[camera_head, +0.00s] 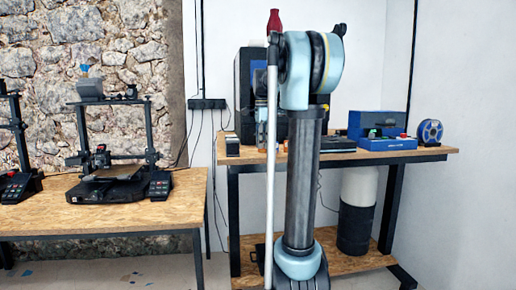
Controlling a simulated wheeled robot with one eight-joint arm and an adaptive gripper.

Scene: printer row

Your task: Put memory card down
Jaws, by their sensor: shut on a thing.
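I cannot make out the memory card in this view. My own arm stands upright in the middle of the picture and covers part of the table (437,152) behind it. My gripper does not show; the arm's thick links may hide it. What it holds is hidden too.
The table bears a dark cabinet-like machine (243,98), small bottles, a small black box (232,145), a blue machine (377,122) and a blue spool (430,131). A black and white cylinder (357,211) stands below. A printer (118,182) stands on the left table (180,209).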

